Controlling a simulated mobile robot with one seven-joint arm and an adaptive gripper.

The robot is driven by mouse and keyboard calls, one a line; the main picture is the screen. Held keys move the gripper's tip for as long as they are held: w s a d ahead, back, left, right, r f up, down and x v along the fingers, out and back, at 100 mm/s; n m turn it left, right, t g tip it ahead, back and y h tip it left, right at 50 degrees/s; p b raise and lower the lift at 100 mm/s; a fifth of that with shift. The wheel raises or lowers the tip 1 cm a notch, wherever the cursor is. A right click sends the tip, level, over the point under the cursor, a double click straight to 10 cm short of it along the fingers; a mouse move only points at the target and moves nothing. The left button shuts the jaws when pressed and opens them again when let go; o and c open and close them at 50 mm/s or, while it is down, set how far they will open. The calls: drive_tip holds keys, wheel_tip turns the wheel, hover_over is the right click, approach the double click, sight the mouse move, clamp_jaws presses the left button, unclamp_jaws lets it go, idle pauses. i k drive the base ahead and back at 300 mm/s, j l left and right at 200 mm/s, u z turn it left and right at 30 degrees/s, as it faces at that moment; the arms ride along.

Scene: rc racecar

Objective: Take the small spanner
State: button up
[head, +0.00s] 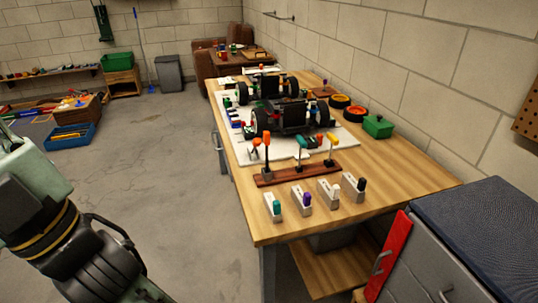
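I cannot make out a small spanner for certain in the head view. On the wooden workbench (400,165), a dark wooden stand (297,172) holds upright tools with orange, teal and yellow handles. In front of it stand several pale blocks with small tools in teal (277,207), purple (307,199), white (336,190) and black (361,184). Which of these, if any, is the spanner is too small to tell. My arm is at the lower left, over the floor and apart from the bench. Its gripper fingertips are not visible.
A racecar chassis (290,118) lies on a white mat (240,148) on the bench. Orange-rimmed wheels (354,113) and a green box (378,126) are along the wall side. A grey cabinet (440,255) with a dark top stands at the lower right. The floor left of the bench is clear.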

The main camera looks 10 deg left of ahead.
sight(267, 134)
drive_tip(key=i+l+u, duration=0.1)
drive_tip(key=i+u, duration=0.2)
drive_tip(key=u, duration=0.15)
drive_tip(key=i+l+u, duration=0.15)
drive_tip(key=u, duration=0.35)
drive_tip(key=i, duration=0.6)
